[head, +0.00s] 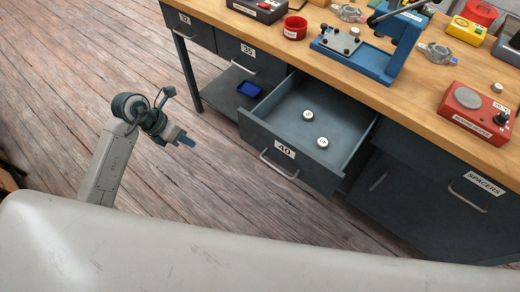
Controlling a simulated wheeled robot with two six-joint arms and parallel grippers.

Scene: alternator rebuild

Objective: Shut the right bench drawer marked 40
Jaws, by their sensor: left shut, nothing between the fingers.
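The drawer marked 40 (262,141) is pulled well out of the bench in the head view. Its front carries a white label "40" and a metal bar handle (279,166). Two small pale round parts, one nearer the back (308,115) and one nearer the front (322,142), lie inside on its floor. My left gripper (188,141) is shut and empty, left of the drawer front and apart from it, above the wooden floor. My right gripper is not in view.
The wooden bench top (400,109) holds a blue press (380,58), a red tester (474,112) and a red cup (295,27). A drawer marked 35 (248,58) and a SPACERS cabinet (470,195) flank the open drawer. A blue tray (249,88) sits on the lower shelf. Floor left is clear.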

